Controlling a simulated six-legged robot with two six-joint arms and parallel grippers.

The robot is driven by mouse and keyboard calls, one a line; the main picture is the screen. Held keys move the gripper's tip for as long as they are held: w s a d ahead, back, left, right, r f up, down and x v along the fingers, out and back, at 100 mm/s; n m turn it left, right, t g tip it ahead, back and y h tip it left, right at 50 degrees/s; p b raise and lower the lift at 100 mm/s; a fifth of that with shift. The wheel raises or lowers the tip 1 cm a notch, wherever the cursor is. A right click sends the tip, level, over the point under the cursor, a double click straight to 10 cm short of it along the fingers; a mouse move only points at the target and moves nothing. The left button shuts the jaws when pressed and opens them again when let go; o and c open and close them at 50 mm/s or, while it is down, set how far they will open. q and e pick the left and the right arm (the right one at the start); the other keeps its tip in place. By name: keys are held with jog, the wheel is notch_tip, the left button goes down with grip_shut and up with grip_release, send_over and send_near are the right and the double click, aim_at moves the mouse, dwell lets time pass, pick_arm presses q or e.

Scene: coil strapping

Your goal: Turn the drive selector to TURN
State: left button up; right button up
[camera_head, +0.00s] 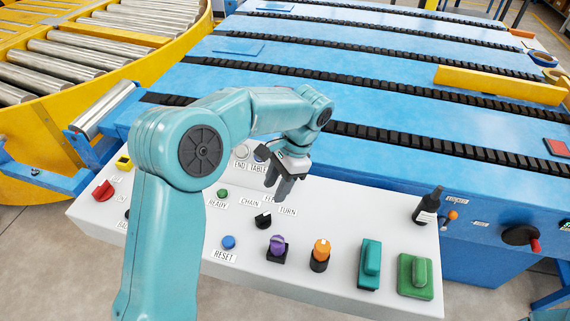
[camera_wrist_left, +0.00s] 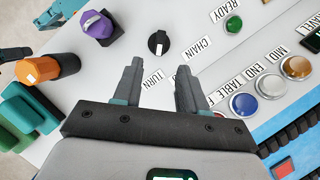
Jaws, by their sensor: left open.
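The drive selector is a small black knob (camera_head: 263,221) on the white panel, with labels CHAIN (camera_head: 250,203) and TURN (camera_head: 287,211) just behind it. It also shows in the left wrist view (camera_wrist_left: 158,42), just beyond the fingertips, with a short white mark on its face; which label the mark points at I cannot tell. My left gripper (camera_head: 278,193) is open and empty above the labels, apart from the knob. In the left wrist view its two fingers (camera_wrist_left: 159,66) are spread, pointing toward the knob. My right gripper is not in view.
A purple knob (camera_head: 278,246), an orange knob (camera_head: 321,252), a teal handle (camera_head: 370,262) and a green handle (camera_head: 414,274) stand right of the selector. A blue RESET button (camera_head: 228,242) is to its left. A black bottle (camera_head: 428,206) stands at the panel's right end.

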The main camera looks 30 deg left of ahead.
pick_arm(q)
jog(key=v, duration=0.7)
jog(key=shift+w, duration=0.1)
